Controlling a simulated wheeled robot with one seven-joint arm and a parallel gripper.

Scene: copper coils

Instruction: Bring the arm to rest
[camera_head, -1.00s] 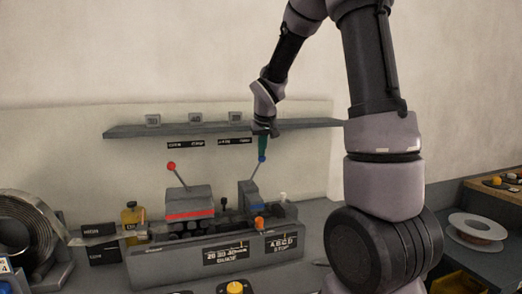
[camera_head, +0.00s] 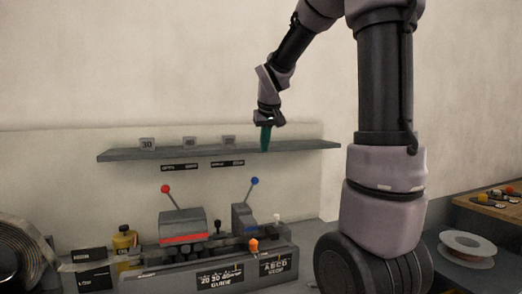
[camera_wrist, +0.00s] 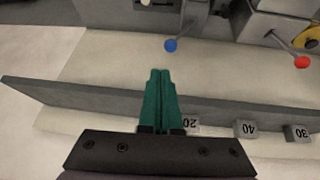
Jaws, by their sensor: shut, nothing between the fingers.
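My gripper (camera_head: 265,138) hangs from my raised arm in front of the wall shelf, with its green fingers pointing down. In the wrist view its two green fingers (camera_wrist: 160,78) lie side by side, shut, with nothing between them. Below and to the left of it in the head view stands the grey machine (camera_head: 200,262) with a red-knobbed lever (camera_head: 165,189) and a blue-knobbed lever (camera_head: 254,181). The fingertips are apart from the blue knob.
A grey shelf (camera_head: 120,155) on the wall carries small numbered blocks (camera_head: 147,144) and lies close to my gripper. A metal coil (camera_head: 22,255) and a yellow bottle (camera_head: 124,240) stand at left. A white spool (camera_head: 467,247) lies at right.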

